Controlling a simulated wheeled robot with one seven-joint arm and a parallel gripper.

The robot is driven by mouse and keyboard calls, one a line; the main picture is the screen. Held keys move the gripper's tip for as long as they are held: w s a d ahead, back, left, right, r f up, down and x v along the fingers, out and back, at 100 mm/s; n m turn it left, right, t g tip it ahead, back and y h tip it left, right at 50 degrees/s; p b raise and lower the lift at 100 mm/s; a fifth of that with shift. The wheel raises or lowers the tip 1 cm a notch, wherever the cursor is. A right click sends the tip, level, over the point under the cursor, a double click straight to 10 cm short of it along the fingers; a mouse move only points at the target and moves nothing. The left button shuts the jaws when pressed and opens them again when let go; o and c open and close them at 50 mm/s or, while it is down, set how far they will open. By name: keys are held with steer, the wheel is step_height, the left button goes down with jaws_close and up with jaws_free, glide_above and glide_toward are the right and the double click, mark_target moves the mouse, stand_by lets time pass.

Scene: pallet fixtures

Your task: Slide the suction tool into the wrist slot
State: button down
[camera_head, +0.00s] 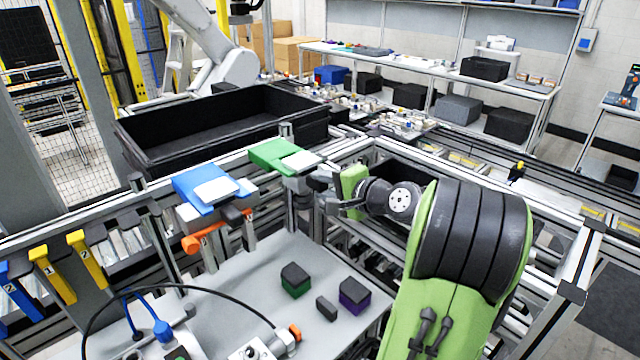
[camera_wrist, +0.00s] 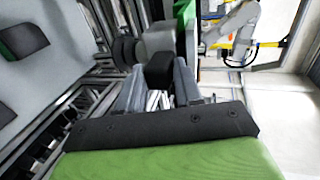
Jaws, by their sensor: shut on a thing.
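My gripper (camera_head: 328,194) reaches left from my green arm, at the rail behind the work table. In the wrist view its two grey fingers (camera_wrist: 158,92) are closed on a dark block, which looks like the grip of the suction tool (camera_wrist: 158,70). The tool's grey body and dark round parts (camera_wrist: 122,52) extend beyond the fingers. In the head view the tool (camera_head: 302,184) is small and partly hidden by my gripper. It is close below a green holder (camera_head: 272,152) with a white plate. Whether the tool touches this holder, or which slot is the wrist slot, I cannot tell.
A blue holder (camera_head: 198,182) with an orange tool (camera_head: 203,240) below it is to the left. A green block (camera_head: 295,286), a purple block (camera_head: 354,297) and a small dark block (camera_head: 326,308) lie on the table (camera_head: 250,300). A black bin (camera_head: 225,125) stands behind the rail.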

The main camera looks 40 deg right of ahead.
steer(key=s, duration=0.5)
steer(key=shift+s+d+b, duration=0.15)
steer(key=shift+s+b, duration=0.2)
steer(key=shift+s, duration=0.05)
stand_by(0.4)
steer(key=shift+s, duration=0.15)
